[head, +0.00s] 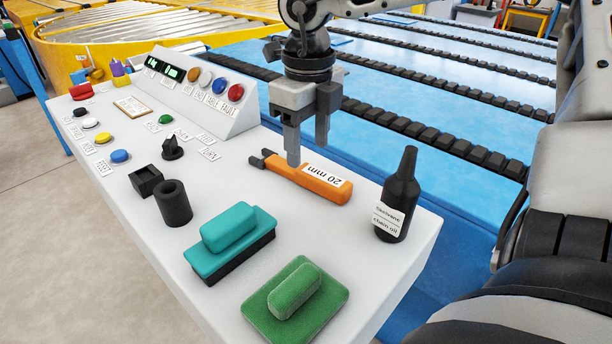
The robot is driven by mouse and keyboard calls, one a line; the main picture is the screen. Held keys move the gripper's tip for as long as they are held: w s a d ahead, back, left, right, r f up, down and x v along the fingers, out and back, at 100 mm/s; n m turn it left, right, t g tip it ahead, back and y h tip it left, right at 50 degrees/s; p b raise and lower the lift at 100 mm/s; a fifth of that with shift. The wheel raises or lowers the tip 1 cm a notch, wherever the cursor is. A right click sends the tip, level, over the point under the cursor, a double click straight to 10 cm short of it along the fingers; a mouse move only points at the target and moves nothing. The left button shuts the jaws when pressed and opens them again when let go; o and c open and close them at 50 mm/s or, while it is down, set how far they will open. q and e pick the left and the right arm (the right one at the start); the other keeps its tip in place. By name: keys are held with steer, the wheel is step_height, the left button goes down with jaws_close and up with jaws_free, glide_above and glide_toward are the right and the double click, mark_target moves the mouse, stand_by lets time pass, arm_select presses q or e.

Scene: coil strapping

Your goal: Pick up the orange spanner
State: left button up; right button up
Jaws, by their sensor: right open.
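The orange spanner (307,180) lies flat on the white console top (362,240). It has a white "20 mm" label, and its dark grey jaw end points left. My right gripper (307,153) points down over the spanner with its fingers apart. The nearer finger overlaps the spanner's middle in the picture; I cannot tell whether it touches. Nothing shows held between the fingers. My left gripper is not in the head view.
A black oil bottle (398,195) stands right of the spanner. A teal-handled brush (230,241) and a green pad (295,300) lie in front. A black cylinder (173,203) stands left. The sloped button panel (203,95) is behind. Blue conveyor (430,105) lies beyond the console's edge.

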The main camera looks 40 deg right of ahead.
mark_target(307, 168)
steer(key=f, duration=0.5)
steer(key=shift+s+a, duration=0.15)
steer(key=shift+a, duration=0.05)
jaws_close()
steer(key=shift+r, duration=0.1)
